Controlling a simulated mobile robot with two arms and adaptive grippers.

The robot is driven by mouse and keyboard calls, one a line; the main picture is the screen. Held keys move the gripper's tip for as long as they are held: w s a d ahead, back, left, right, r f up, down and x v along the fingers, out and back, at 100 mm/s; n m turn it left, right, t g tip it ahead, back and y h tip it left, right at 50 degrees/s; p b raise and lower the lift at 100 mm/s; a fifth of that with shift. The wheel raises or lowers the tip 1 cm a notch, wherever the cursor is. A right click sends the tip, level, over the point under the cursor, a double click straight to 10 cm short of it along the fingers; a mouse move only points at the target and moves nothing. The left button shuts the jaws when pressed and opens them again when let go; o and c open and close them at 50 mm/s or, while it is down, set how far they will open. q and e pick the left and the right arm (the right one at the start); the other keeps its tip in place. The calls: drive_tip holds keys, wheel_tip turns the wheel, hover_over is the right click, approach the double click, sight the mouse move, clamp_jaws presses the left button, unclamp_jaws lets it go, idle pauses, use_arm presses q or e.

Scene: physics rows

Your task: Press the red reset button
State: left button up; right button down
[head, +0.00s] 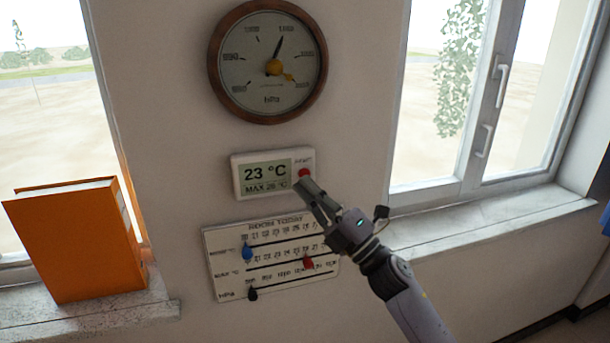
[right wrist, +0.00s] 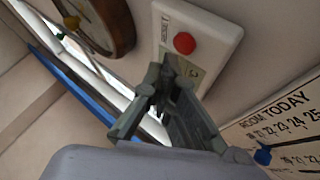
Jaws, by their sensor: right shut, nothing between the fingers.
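The red reset button (head: 305,173) is on the right side of a white wall thermometer (head: 237,178) whose display reads 23 °C and MAX 28 °C or similar. In the right wrist view the button (right wrist: 184,43) shows whole and uncovered on the white housing (right wrist: 213,36). My right gripper (head: 306,187) is shut and empty, its fingertips just below the button in the head view. In the right wrist view the fingertips (right wrist: 172,65) are beside the button, over part of the display. I cannot tell whether they touch the housing. My left gripper is not in view.
A round barometer (head: 268,95) hangs above the thermometer. A slider board (head: 215,262) with blue, red and black markers is below it. An orange book (head: 75,240) stands on the left sill (head: 110,318). A window with handles and a sill (head: 480,222) is at right.

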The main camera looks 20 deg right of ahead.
drive_tip(key=shift+w, duration=0.2)
idle(0.4)
drive_tip(key=shift+w, duration=0.25)
drive_tip(key=shift+w+b, duration=0.3)
idle(0.8)
drive_tip(key=shift+s, duration=0.8)
drive_tip(key=shift+s+p, duration=0.6)
drive_tip(key=shift+s, duration=1.9)
drive_tip(key=shift+d, duration=0.1)
